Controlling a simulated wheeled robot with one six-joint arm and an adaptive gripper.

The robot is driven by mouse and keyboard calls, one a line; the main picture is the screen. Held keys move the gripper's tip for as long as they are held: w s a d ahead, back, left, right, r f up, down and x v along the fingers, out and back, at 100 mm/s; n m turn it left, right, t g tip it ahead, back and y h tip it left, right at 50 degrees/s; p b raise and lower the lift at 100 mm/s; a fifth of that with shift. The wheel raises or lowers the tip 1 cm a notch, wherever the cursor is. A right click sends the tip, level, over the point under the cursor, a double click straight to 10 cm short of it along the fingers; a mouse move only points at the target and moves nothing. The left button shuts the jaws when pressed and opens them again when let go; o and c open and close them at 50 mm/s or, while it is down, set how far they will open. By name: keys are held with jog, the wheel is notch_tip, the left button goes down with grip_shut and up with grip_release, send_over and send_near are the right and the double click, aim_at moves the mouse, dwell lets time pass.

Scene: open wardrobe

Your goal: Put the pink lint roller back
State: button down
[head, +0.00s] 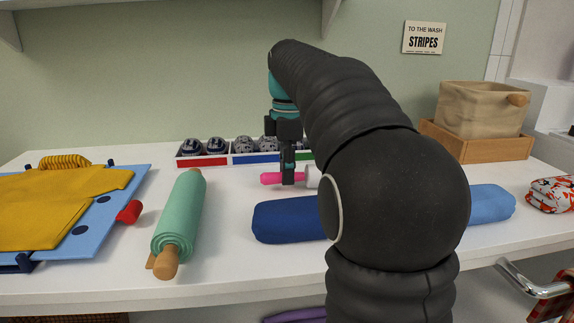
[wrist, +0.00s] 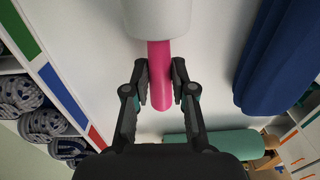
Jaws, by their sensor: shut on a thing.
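The pink lint roller has a pink handle (head: 270,179) and a white roll, partly hidden behind my arm in the head view. In the wrist view the pink handle (wrist: 160,75) runs between my fingers and the white roll (wrist: 158,18) is at the top edge. My gripper (head: 288,180) points down and is shut on the handle; its fingers also show in the wrist view (wrist: 160,88). The roller lies level, at or just above the white surface; I cannot tell whether it touches.
A divided box (head: 243,159) with rolled items and red, blue and green labels stands behind. A teal roll (head: 181,215) and blue folding board (head: 110,205) are left. A dark blue roll (head: 285,220) lies in front. A wooden tray (head: 476,144) holding a beige basket (head: 484,108) is right.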

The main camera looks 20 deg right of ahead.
jog(key=shift+f, duration=0.4)
dwell(0.5)
jog(key=c, duration=0.9)
grip_release()
jog(key=shift+o, duration=0.5)
jog(key=shift+r, duration=0.1)
jog(key=shift+r+p, duration=0.65)
jog(key=shift+r, duration=3.75)
